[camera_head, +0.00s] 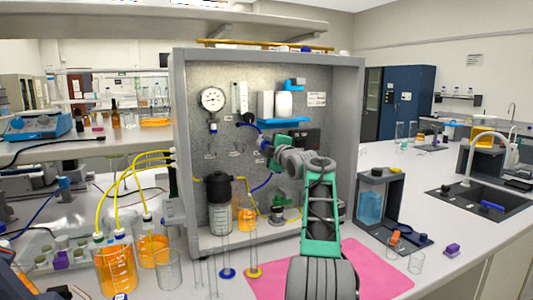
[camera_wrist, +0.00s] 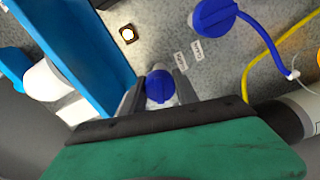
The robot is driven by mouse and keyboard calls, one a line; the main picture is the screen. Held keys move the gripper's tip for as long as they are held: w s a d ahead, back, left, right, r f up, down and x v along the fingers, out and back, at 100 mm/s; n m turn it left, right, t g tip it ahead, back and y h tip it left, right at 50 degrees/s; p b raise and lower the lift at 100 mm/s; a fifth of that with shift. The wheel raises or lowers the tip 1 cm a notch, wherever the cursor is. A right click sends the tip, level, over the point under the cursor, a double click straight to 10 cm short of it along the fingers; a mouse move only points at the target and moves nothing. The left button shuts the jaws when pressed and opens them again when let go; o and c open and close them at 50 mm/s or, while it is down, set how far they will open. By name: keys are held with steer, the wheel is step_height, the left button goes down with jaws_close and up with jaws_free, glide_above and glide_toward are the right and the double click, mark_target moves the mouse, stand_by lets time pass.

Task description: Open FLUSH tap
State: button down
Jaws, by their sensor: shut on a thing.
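A blue tap knob (camera_wrist: 160,86) sits between the two grey fingers of my gripper (camera_wrist: 158,94) in the wrist view. The fingers are shut on its sides. In the head view my gripper (camera_head: 270,147) reaches the rig's back panel, and mostly hides this tap. A second blue tap (camera_wrist: 212,17), with a blue tube, is on the panel beside it and apart from my gripper. Small white labels (camera_wrist: 188,57) lie between the two taps. Their print is too small to read, so I cannot tell from it which tap is FLUSH.
A blue shelf (camera_head: 284,122) with a white container is close above my gripper. A pressure gauge (camera_head: 212,99) is at upper left. A dark-topped vessel (camera_head: 218,201) stands below left. Glass cylinders and a pink mat (camera_head: 375,283) are in front.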

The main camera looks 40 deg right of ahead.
steer(key=shift+f+n+b, duration=0.1)
steer(key=shift+n+b, duration=0.7)
steer(key=shift+n, duration=1.5)
steer(key=c, duration=0.9)
jaws_free()
steer(key=b+v, duration=0.3)
steer(key=v, duration=0.5)
steer(key=shift+b, duration=0.4)
